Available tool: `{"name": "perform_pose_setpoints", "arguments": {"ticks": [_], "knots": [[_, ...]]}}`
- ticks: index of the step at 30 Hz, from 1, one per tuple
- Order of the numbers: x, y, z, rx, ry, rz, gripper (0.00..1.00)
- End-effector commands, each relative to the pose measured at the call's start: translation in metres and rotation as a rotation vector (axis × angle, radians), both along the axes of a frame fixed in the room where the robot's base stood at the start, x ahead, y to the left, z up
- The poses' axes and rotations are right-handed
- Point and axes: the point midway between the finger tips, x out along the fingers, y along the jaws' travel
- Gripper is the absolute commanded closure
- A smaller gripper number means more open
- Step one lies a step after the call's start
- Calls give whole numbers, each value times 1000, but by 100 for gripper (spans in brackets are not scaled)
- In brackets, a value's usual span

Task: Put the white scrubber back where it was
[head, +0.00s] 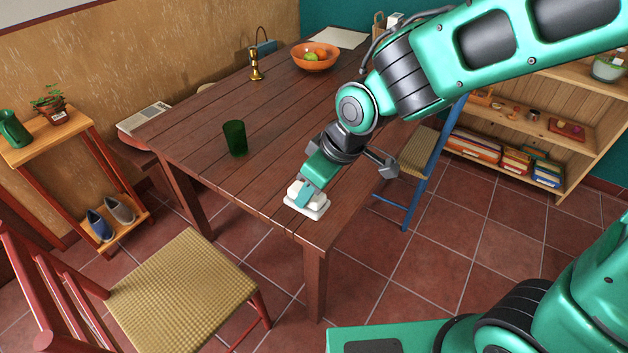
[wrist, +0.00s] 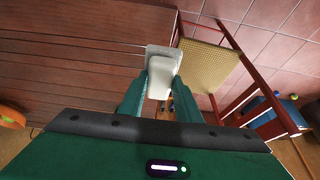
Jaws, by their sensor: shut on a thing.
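The white scrubber (head: 307,201) is at the near corner of the wooden table (head: 200,124) in the head view. My gripper (head: 305,191) is shut on it from above, with a finger on each side. In the wrist view the scrubber (wrist: 160,76) sits between my two fingers (wrist: 161,88), near the table's edge. Whether its underside touches the tabletop or is slightly above it, I cannot tell.
A dark green cup (head: 235,138) stands on the table. A brass candlestick (head: 255,65) and an orange fruit bowl (head: 315,56) are farther back. A woven-seat chair (head: 182,292) is at the near left, and a blue chair (head: 418,165) at the right. The table's middle is clear.

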Motion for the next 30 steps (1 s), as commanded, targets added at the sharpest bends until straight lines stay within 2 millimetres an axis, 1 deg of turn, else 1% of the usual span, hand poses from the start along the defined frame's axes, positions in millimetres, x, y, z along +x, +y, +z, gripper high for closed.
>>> {"name": "perform_pose_setpoints", "arguments": {"ticks": [2,5,8,12,18,21,25,28,30], "knots": [[1,0,-1,0,0,0,98],[10,-2,-5,1,1,-4,98],[26,-7,-16,-1,4,-11,98],[53,-14,-32,-2,3,-17,98],[90,-21,-54,-1,2,-19,98],[105,-23,-63,-1,2,-20,98],[117,-25,-69,0,1,-20,98],[119,-25,-72,1,1,-19,98],[119,-25,-80,0,3,-19,98]]}}
